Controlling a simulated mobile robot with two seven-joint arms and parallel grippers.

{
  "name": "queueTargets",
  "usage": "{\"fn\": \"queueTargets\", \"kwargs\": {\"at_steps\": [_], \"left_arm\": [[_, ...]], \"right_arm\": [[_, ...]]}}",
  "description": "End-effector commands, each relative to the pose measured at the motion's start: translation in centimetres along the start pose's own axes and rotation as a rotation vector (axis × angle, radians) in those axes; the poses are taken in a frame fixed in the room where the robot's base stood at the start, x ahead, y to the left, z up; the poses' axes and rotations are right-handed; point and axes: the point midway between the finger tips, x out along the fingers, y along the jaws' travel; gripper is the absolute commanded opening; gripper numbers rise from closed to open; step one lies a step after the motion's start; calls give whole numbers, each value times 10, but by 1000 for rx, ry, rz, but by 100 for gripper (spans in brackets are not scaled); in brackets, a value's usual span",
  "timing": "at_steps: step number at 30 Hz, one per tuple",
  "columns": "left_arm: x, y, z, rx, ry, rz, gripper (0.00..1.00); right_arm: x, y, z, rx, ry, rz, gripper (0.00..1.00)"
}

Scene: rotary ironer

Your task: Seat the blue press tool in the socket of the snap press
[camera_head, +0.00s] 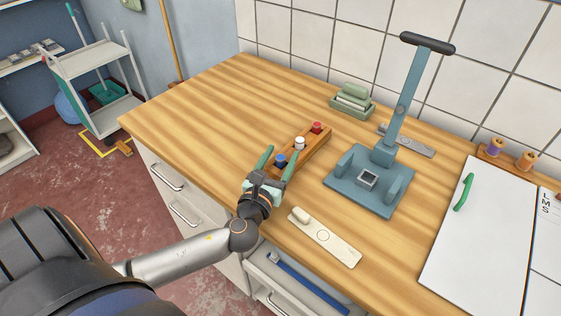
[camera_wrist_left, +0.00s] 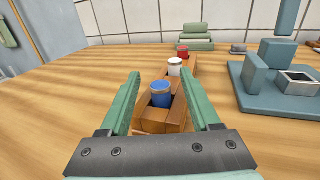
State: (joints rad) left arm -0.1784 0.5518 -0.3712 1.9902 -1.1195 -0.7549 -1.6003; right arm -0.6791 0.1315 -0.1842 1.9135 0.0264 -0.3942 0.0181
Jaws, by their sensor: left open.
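The blue press tool (camera_head: 281,160) stands upright at the near end of a wooden rack (camera_head: 312,147); it also shows in the left wrist view (camera_wrist_left: 161,93). A white tool (camera_head: 299,143) and a red tool (camera_head: 317,128) stand behind it in the same rack. My left gripper (camera_head: 277,163) is open, with its green fingers on either side of the rack's near end and the blue tool between them, apart from both fingers. The snap press (camera_head: 384,156) stands to the right with its lever raised. Its square socket (camera_head: 367,179) looks empty. My right gripper is not in view.
A cream plate with a knob (camera_head: 325,237) lies near the front edge. An open drawer (camera_head: 290,285) is below it. Green stacked blocks (camera_head: 351,100) and a grey plate (camera_head: 407,140) are at the back. A white board (camera_head: 475,240) lies at right. The left worktop is clear.

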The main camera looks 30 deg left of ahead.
Motion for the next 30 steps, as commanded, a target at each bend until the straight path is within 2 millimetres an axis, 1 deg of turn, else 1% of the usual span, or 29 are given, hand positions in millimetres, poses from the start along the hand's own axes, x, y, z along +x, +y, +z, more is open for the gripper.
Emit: {"fn": "queueTargets", "kwargs": {"at_steps": [5,6,22,23,30], "left_arm": [[0,0,0,0,1,-1,64],[0,0,0,0,1,-1,61],[0,0,0,0,1,-1,2],[0,0,0,0,1,-1,0],[0,0,0,0,0,-1,0]], "right_arm": [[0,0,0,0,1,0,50],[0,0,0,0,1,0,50],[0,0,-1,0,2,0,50],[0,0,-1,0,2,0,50],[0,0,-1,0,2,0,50]]}}
